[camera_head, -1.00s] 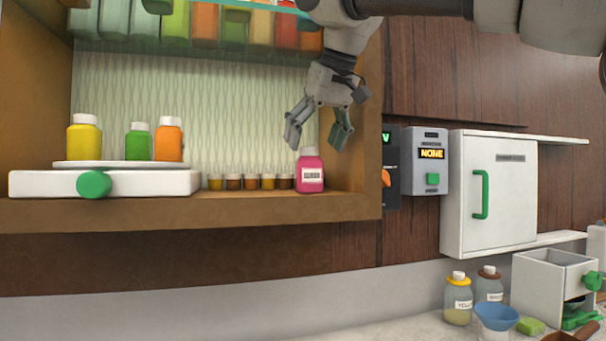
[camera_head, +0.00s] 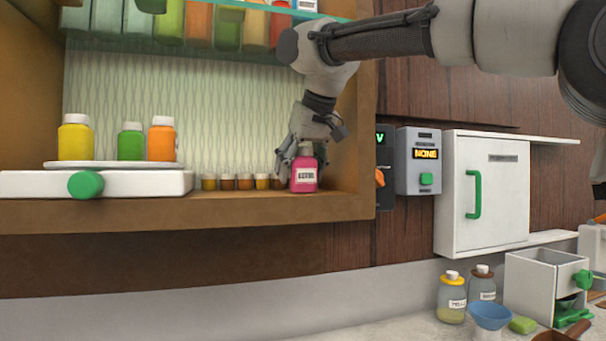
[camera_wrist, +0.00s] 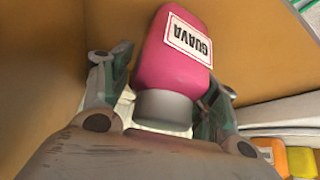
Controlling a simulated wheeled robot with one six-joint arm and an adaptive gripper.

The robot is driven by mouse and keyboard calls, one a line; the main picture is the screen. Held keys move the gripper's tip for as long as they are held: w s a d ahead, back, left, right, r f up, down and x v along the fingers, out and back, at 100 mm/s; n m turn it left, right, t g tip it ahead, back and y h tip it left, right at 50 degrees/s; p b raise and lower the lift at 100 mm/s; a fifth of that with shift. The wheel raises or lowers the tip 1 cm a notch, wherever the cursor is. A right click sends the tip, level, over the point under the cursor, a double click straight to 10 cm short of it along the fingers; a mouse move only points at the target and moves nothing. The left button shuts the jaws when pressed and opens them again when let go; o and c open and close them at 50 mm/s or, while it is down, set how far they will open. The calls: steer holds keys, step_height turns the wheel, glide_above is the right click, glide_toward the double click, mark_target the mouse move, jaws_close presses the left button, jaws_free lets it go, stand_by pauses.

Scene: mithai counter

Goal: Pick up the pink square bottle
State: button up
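The pink square bottle (camera_head: 304,180) stands upright at the right end of the wooden shelf, near its front edge. In the wrist view the bottle (camera_wrist: 178,50) shows a white label reading GUAVA and a grey-looking cap. My gripper (camera_head: 300,160) is down at the bottle's upper part, pointing downward. In the wrist view its two fingers (camera_wrist: 170,88) stand on either side of the bottle, with a narrow gap visible at the left finger. The right finger is close to the bottle; contact there is unclear.
Several small jars (camera_head: 244,182) stand in a row just left of the bottle. A white scale (camera_head: 140,183) with yellow, green and orange bottles is farther left. The shelf's right side wall (camera_head: 362,150) is close on the right. A glass shelf with bottles hangs above.

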steer(key=c, duration=0.7)
steer(key=shift+r, duration=0.1)
